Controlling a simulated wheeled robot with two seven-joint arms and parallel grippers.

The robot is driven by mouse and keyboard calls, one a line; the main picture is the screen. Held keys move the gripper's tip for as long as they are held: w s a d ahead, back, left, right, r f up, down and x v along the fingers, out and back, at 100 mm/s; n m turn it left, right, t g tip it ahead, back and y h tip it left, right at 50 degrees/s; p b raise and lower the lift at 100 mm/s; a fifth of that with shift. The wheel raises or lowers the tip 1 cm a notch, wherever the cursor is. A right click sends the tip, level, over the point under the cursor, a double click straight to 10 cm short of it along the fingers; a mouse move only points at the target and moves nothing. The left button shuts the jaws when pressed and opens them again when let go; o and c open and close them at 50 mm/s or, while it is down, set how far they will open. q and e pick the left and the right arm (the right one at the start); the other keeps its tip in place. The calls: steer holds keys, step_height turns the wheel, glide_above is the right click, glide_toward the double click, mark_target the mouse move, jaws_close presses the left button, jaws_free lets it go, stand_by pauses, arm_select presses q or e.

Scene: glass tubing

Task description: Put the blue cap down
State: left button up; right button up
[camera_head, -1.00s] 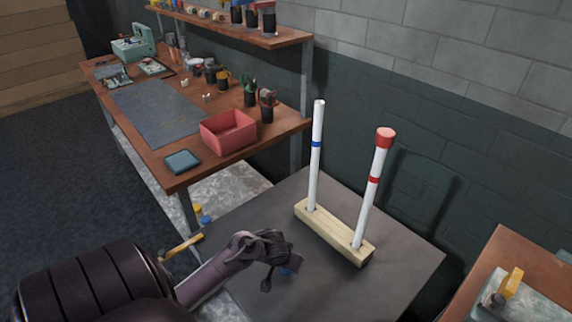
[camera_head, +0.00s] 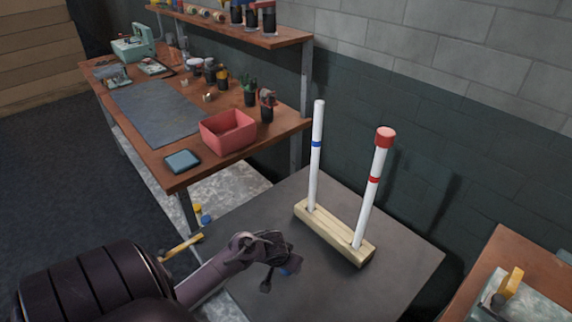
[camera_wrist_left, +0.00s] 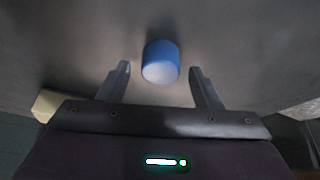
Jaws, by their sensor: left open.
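The blue cap (camera_wrist_left: 160,60) rests on the grey table top in the left wrist view, just beyond and between my left gripper's fingertips, with a gap on each side. In the head view only a bit of the blue cap (camera_head: 290,268) shows behind my left gripper (camera_head: 280,272). My left gripper, also in the left wrist view (camera_wrist_left: 159,75), is open and low over the table. A wooden block (camera_head: 335,232) holds two white tubes. The blue-banded tube (camera_head: 317,165) has a bare top. The red-banded tube (camera_head: 368,200) wears a red cap (camera_head: 385,137).
The grey table (camera_head: 400,262) is clear around the block. A workbench at the back left carries a red bin (camera_head: 228,132), a small blue tray (camera_head: 182,161) and several jars. Another wooden table (camera_head: 520,265) stands at the right.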

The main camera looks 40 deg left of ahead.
arm_select(q)
steer(key=p+v, duration=0.3)
steer(key=v, duration=0.8)
steer(key=shift+r, duration=0.4)
steer(key=shift+s+d, duration=0.1)
steer(key=shift+s, duration=0.05)
